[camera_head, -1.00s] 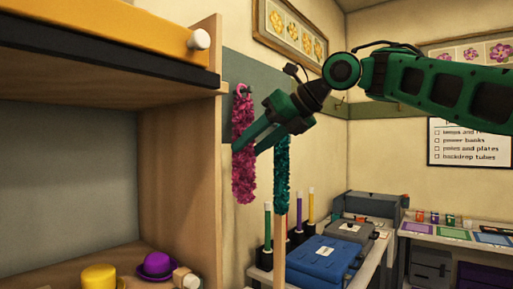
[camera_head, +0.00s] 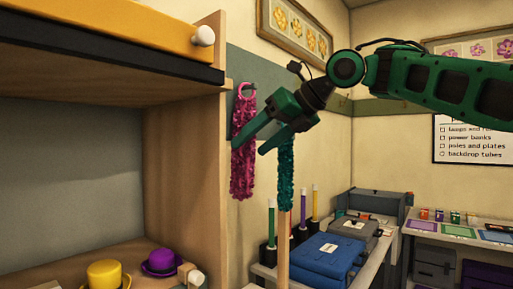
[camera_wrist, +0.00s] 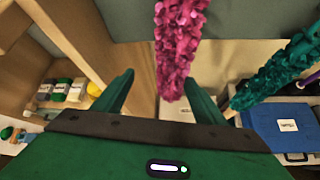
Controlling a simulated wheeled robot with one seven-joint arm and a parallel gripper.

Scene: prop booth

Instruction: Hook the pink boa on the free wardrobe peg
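The pink boa (camera_head: 242,180) hangs down against the grey-green wall band, its top loop at a small dark peg (camera_head: 253,86). It also shows in the wrist view (camera_wrist: 178,50), ahead of and between my fingers, with its top cut off. My gripper (camera_head: 249,147) is open, its fingers spread with a clear gap in the wrist view (camera_wrist: 158,95). In the head view one finger overlaps the boa's middle; I cannot tell whether they touch. A teal boa (camera_head: 286,175) hangs just right of my gripper, its top hidden behind it.
A wooden shelf unit (camera_head: 183,170) with yellow and purple hats stands close on the left. A pale pole (camera_head: 283,240) rises below the teal boa. A blue case (camera_head: 326,257) and coloured tubes sit on a low bench at right.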

